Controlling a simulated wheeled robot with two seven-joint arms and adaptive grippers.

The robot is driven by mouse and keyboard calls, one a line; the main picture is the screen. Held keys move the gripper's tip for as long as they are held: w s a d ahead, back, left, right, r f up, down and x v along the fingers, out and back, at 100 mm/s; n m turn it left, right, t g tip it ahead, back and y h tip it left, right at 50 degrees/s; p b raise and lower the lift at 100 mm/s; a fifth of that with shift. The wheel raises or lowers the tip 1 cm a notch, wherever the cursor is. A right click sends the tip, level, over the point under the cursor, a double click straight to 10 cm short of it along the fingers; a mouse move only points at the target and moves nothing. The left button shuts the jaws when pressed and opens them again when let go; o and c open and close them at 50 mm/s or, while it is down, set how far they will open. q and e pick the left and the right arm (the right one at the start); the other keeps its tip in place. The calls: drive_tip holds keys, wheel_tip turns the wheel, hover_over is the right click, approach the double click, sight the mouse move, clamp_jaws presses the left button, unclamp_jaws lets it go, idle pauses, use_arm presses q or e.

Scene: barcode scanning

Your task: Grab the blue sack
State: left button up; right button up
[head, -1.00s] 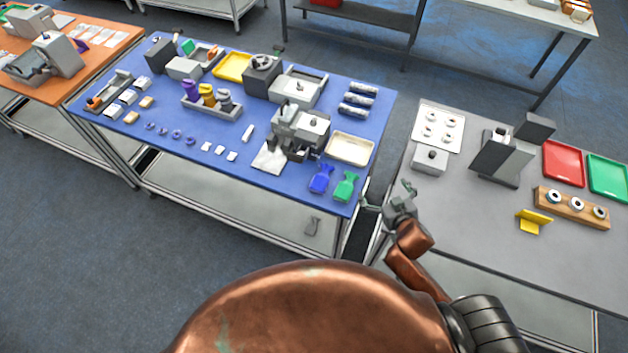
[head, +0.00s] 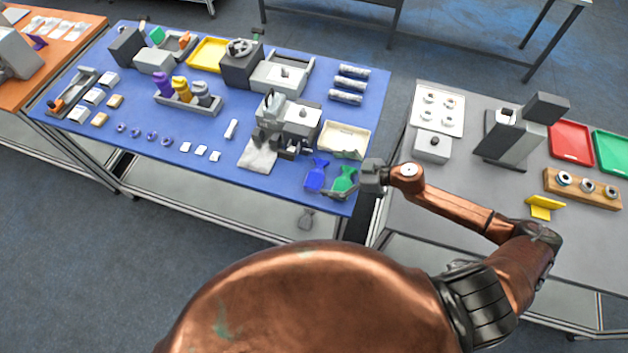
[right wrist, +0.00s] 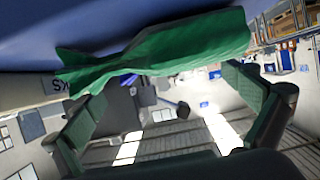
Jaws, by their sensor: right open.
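The blue sack (head: 316,176) lies on the blue table near its front right corner. The green sack (head: 343,179) lies just right of it. My right gripper (head: 358,180) is open at the table's right edge, beside the green sack, with the blue sack beyond that. In the right wrist view the green sack (right wrist: 165,48) spans the space in front of the open fingers (right wrist: 165,100). I cannot tell whether they touch it. My left gripper is not in view.
A cream tray (head: 344,139) and a grey machine (head: 290,120) stand behind the sacks on the blue table (head: 200,170). The grey table (head: 450,185) is to the right, across a narrow gap. A yellow stand (head: 543,207) sits on it.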

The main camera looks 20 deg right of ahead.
sight(317, 174)
drive_tip(key=x, duration=0.3)
drive_tip(key=shift+w+a+r, duration=0.1)
drive_tip(key=shift+a+r, duration=0.05)
drive_tip(key=shift+a, duration=0.4)
drive_tip(key=shift+w+a, duration=0.15)
drive_tip(key=shift+a, duration=0.1)
drive_tip(key=shift+f, duration=0.2)
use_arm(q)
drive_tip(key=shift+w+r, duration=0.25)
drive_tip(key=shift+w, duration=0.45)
use_arm(e)
drive_tip(key=shift+c, duration=0.6)
drive_tip(key=c, duration=1.1)
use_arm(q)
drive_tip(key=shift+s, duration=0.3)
use_arm(e)
drive_tip(key=shift+o, duration=0.2)
drive_tip(key=shift+r, duration=0.1)
